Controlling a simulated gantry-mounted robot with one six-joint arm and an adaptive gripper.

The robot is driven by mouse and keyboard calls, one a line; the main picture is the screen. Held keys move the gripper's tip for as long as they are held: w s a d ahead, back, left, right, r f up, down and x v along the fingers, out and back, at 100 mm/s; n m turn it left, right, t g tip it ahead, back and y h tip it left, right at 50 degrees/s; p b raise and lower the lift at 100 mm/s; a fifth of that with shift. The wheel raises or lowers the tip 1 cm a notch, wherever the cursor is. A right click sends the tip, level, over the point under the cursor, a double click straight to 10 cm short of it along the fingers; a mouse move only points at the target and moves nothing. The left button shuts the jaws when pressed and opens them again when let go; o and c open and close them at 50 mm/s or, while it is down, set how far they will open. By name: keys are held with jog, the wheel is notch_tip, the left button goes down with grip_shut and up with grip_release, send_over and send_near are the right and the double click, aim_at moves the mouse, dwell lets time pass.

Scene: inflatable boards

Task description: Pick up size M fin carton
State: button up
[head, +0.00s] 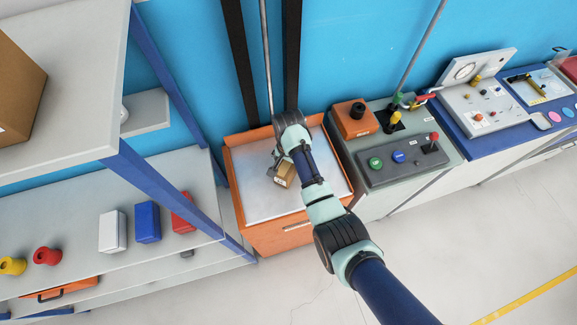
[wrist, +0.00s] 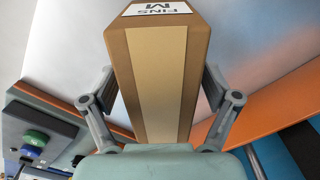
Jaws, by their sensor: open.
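The size M fin carton (wrist: 157,65) is a brown box with a lighter tape strip and a white label reading "FINS M". In the head view the carton (head: 285,173) lies on the white top of the orange cabinet (head: 236,187), partly hidden by my arm. My gripper (wrist: 160,95) is open, with one finger on each side of the carton. In the head view my gripper (head: 277,169) is at the carton, partly hidden by my wrist. I cannot tell whether the fingers touch the carton.
A grey control bench (head: 378,176) with buttons and an orange box (head: 355,119) stands right of the cabinet. A shelf rack with a blue post (head: 165,188) stands at left, holding white, blue and red boxes. The white top around the carton is clear.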

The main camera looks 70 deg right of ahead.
jog(key=c, duration=1.6)
notch_tip(320, 180, up, 12)
jog(key=shift+w+f+p, duration=0.1)
jog(key=shift+f+p, duration=0.05)
jog(key=shift+p, duration=0.8)
notch_tip(320, 180, up, 8)
jog(key=p, duration=0.8)
jog(key=shift+r, duration=0.25)
